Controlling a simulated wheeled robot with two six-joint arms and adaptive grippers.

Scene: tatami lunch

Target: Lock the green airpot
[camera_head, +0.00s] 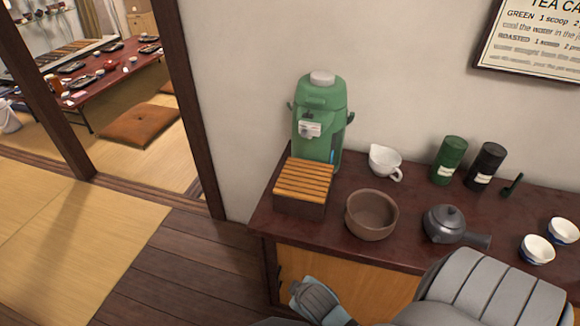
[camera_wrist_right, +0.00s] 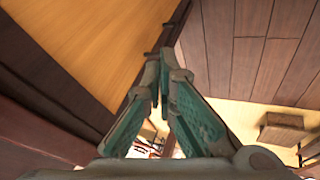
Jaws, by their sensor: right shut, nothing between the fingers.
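The green airpot (camera_head: 319,115) stands upright at the back left of the dark counter, near the wall. It has a pale round knob (camera_head: 322,78) on its lid and a white label (camera_head: 310,130) on its front. I cannot tell its lock position. The lower front is partly hidden by a slatted wooden box. My right gripper (camera_wrist_right: 158,68) is shut and empty in the right wrist view, away from the airpot. In the head view, a grey and teal part of mine shows low in front of the counter. My left gripper is not in view.
The slatted box (camera_head: 303,190) stands right in front of the airpot. A brown bowl (camera_head: 371,226), white pitcher (camera_head: 385,172), dark teapot (camera_head: 443,238), green canister (camera_head: 449,172), black canister (camera_head: 486,180) and two cups lie to the right. A doorway opens at left.

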